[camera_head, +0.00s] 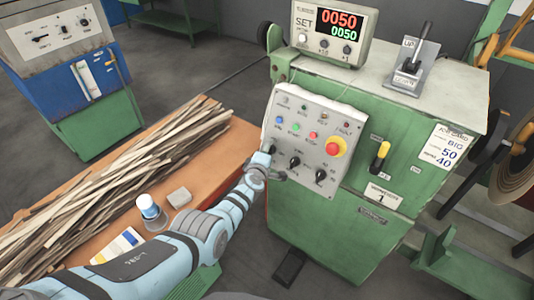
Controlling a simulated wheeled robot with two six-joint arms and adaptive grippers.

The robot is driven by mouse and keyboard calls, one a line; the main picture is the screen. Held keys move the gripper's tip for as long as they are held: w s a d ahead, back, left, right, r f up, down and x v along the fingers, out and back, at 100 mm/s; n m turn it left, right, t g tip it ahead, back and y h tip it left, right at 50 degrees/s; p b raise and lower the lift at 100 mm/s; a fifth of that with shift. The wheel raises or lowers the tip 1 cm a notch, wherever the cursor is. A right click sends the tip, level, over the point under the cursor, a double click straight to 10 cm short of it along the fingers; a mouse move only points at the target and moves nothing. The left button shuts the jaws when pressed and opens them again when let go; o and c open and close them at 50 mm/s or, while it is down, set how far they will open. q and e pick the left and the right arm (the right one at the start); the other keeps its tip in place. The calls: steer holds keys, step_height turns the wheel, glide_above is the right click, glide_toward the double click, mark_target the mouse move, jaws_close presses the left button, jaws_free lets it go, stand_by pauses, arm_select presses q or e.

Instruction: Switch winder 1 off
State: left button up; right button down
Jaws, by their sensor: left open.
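The green machine (310,220) in the middle carries a small plate marked 1 (382,196). Its tilted grey control panel (310,140) has several small coloured buttons, a red emergency button on a yellow base (334,147) and black rotary knobs (320,175). My left gripper (268,157) is open at the panel's lower left corner, by the leftmost black knob, which it partly hides. I cannot tell whether the fingers touch the knob. My right gripper is not in view.
A counter display (335,32) reading 0050 and a black lever on a plate (411,62) stand on the machine's top. Another machine (75,85) stands behind.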

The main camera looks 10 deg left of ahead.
arm_select(q)
steer(key=s+a+m+t+h+b, duration=0.1)
steer(key=s+a+m+h+b, duration=0.25)
steer(key=s+m+b, duration=0.6)
steer(key=s+a+m+t+h+b, duration=0.2)
steer(key=s+a+m+h+b, duration=0.15)
steer(key=m+b, duration=0.6)
steer(key=s+a+f+g+y+p, duration=0.1)
steer(key=s+f, duration=0.3)
steer(key=f, duration=0.4)
steer(key=s+a+f+n+g+y+p, duration=0.1)
steer(key=s+a+f+g+y+p, duration=0.1)
steer(key=f, duration=0.7)
steer(key=s+a+f+g+y+p, duration=0.2)
steer(key=s+f+p, duration=0.3)
steer(key=f, duration=0.4)
steer(key=shift+s+n+g+y, duration=0.4)
steer(key=shift+s+g, duration=0.2)
steer(key=shift+g, duration=0.3)
steer(key=shift+f, duration=0.1)
